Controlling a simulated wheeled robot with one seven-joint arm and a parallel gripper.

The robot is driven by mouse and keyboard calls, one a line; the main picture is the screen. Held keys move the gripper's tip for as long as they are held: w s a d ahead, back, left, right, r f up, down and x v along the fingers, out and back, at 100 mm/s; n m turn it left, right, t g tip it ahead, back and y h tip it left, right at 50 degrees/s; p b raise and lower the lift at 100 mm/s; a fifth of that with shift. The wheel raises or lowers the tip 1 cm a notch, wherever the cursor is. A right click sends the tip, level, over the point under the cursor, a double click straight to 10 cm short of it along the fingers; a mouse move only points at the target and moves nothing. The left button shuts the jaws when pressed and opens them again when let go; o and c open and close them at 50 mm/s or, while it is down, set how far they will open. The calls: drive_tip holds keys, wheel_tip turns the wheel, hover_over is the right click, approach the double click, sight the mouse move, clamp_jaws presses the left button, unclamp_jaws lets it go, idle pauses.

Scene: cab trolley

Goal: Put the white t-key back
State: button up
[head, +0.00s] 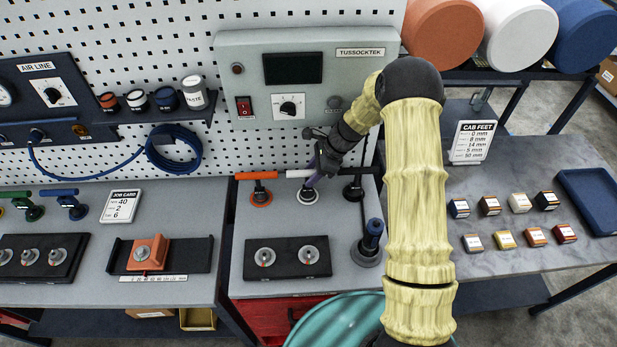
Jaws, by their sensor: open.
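The white t-key (298,173) is at the back of the middle bench, its crossbar level and its shaft over a white-ringed round base (308,195). Whether the shaft is fully seated in the base cannot be told. My gripper (317,172) is open at the right end of the white crossbar, pointing down. The gripper hides part of the key, and I cannot tell whether the fingers touch it.
An orange t-key (257,176) stands just left and a black t-key (354,190) just right. A dark blue-topped post (372,236) is in front. A black block with two round fittings (287,275) lies nearer. The grey control box (310,112) is behind.

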sight(355, 169)
drive_tip(key=d+b, duration=0.1)
drive_tip(key=d, duration=0.3)
drive_tip(key=d+b, duration=0.2)
drive_tip(key=d, duration=0.2)
drive_tip(key=d+r+b, duration=0.1)
drive_tip(key=d, duration=0.3)
drive_tip(key=shift+d+b, duration=0.3)
drive_tip(key=shift+b, duration=0.1)
drive_tip(key=shift+f, duration=0.1)
